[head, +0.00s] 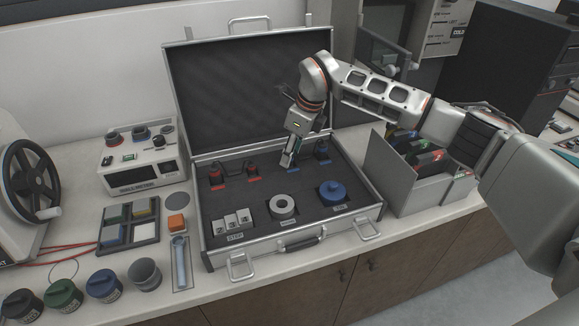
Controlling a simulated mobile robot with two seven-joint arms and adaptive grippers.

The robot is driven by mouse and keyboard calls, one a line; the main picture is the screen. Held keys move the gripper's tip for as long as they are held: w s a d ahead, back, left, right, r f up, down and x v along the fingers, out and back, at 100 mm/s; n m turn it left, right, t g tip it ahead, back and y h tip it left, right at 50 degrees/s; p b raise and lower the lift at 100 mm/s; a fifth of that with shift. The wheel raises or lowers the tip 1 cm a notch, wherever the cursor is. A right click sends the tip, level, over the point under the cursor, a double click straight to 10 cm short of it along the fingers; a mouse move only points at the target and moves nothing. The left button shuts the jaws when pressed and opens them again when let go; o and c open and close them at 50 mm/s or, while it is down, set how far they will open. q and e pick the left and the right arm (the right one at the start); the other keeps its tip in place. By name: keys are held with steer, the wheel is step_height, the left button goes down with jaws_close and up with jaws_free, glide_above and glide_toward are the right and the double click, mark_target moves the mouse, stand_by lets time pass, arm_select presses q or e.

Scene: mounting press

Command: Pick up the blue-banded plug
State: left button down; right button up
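My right gripper (289,158) reaches from the right into the open case (205,243) and points down at the back of its dark foam. It is just above a blue label (294,170). A dark plug with blue (322,151) stands in the foam just right of the gripper, with another blue label in front of it. Whatever is between or behind my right fingertips is hidden or too small to make out, so I cannot tell whether they are open or shut. My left gripper is not in view.
Two red-marked plugs (216,173) stand left of the gripper. Numbered grey blocks (232,220), a grey ring (282,206) and a blue round part (333,192) sit in front. The raised lid (240,95) is behind; a grey bin (405,185) stands right.

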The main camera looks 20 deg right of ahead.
steer(key=shift+w+f, duration=0.1)
steer(key=shift+f, duration=0.2)
steer(key=shift+r, duration=0.15)
jaws_close()
steer(key=shift+r, duration=0.1)
